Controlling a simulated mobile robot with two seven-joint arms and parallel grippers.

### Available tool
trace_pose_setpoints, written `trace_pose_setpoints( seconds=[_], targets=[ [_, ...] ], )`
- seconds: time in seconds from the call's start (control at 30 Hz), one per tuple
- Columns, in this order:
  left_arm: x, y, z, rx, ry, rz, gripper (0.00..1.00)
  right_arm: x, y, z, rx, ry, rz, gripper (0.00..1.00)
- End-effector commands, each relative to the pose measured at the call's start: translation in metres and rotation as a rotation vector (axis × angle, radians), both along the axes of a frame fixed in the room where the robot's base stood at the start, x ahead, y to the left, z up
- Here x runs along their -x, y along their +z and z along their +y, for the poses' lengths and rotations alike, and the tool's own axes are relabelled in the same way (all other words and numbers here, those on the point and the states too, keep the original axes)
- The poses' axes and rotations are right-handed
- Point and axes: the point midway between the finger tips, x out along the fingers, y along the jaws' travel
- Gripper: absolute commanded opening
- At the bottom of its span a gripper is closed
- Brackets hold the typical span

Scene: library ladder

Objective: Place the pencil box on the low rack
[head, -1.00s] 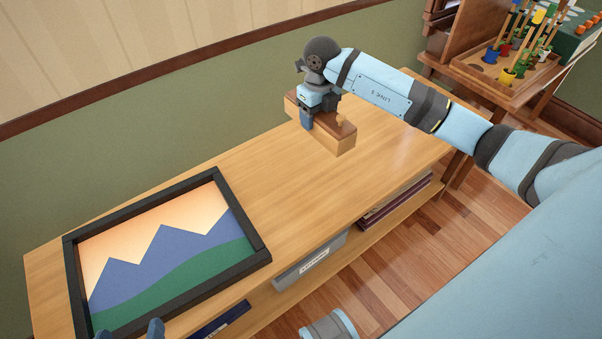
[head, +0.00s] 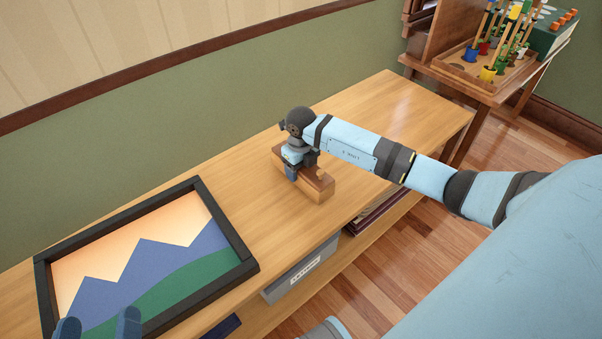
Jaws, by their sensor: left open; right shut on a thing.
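The pencil box (head: 319,190) is a small wooden box with a darker brown top. My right gripper (head: 302,170) is shut on it from above. The box is level, at or just above the top of the low rack (head: 385,105), right of the framed picture; I cannot tell whether its underside touches. The low rack is a long light-wood piece along the wall with an open shelf underneath. My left gripper (head: 98,327) shows only as two spread fingertips at the bottom left, open, over the framed picture's lower edge.
A black-framed mountain picture (head: 240,262) lies on the rack's left part. The top's far right is clear. A grey labelled bin (head: 300,272) and dark books (head: 372,214) sit on the shelf below.

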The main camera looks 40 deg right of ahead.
Motion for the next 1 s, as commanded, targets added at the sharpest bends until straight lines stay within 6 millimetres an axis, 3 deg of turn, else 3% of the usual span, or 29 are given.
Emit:
trace_pose_setpoints(
  seconds=[0.1,0.47,0.5,0.6,0.87,1.0],
  targets=[
    [0.000,0.007,-0.004,0.022,-0.011,-0.037,0.93,0.000,-0.015,0.000,-0.002,-0.002,0.000,0.34],
    [0.001,0.007,-0.004,0.027,-0.013,-0.042,0.93,0.000,-0.018,0.000,0.000,-0.001,-0.001,0.34],
    [0.001,0.009,-0.004,0.029,-0.013,-0.044,0.93,0.000,-0.017,0.000,0.000,0.000,0.000,0.70],
    [0.001,0.010,-0.004,0.029,-0.013,-0.046,0.93,0.000,-0.017,0.000,0.000,-0.001,0.000,0.89],
    [0.001,0.011,-0.003,0.029,-0.013,-0.047,0.93,0.000,-0.016,0.000,-0.001,-0.001,0.000,0.89],
    [0.000,0.014,-0.003,0.017,-0.010,-0.035,0.93,-0.001,-0.003,-0.001,0.001,0.000,-0.003,0.89]
  ],
)
